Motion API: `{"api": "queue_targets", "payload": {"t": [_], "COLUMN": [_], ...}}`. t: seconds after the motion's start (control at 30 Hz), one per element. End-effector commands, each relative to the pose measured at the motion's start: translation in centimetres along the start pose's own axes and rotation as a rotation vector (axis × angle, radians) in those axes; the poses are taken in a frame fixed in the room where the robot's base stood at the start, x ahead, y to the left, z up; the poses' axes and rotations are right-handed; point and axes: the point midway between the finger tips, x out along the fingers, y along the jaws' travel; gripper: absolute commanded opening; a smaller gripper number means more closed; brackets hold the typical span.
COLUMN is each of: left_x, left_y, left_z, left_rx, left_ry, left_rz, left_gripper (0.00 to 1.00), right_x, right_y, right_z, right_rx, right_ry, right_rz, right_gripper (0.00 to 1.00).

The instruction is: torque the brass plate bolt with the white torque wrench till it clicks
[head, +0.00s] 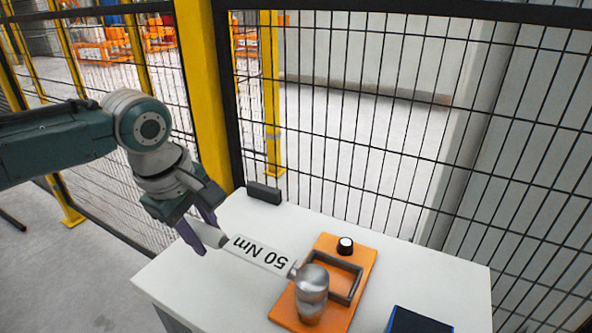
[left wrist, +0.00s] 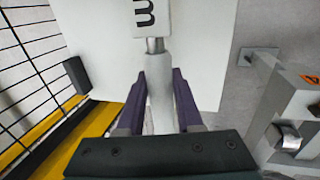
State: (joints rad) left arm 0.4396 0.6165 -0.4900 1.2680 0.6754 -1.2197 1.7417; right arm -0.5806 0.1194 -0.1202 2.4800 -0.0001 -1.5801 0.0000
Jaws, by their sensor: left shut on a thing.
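The white torque wrench (head: 258,253), marked "50 Nm", reaches across the table in the head view. My left gripper (head: 203,228) is shut on its handle end. In the left wrist view, the wrench handle (left wrist: 160,96) lies between the two purple fingers of the left gripper (left wrist: 159,85). The wrench's silver end meets a rounded silver metal piece (head: 312,282) over the orange board (head: 335,314). I cannot tell if they touch or are one part. No brass plate or bolt can be made out; the silver piece may hide it. My right gripper is not in view.
The orange board also carries a grey rectangular frame (head: 345,287) and a black-and-white knob (head: 345,245). A black block (head: 264,193) sits at the table's back left edge. A blue object (head: 416,321) lies at the front right. A yellow-posted mesh fence (head: 204,95) stands close behind the white table (head: 440,270).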

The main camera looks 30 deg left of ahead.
Motion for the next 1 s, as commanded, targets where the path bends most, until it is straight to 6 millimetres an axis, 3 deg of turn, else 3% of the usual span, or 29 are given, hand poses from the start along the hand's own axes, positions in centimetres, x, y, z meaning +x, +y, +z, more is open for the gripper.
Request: {"api": "queue_targets", "payload": {"t": [0.47, 1.0], "left_x": [0.0, 1.5], "left_y": [0.1, -0.3], "left_z": [0.0, 0.0], "left_rx": [0.0, -0.001], "left_ry": [0.0, -0.002], "left_rz": [0.002, 0.002], "left_gripper": [0.0, 0.0], "right_x": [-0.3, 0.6], "right_y": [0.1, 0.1], "right_z": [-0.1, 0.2], "right_rx": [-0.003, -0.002], "right_ry": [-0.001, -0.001], "right_rz": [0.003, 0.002], "right_gripper": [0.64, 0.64]}}
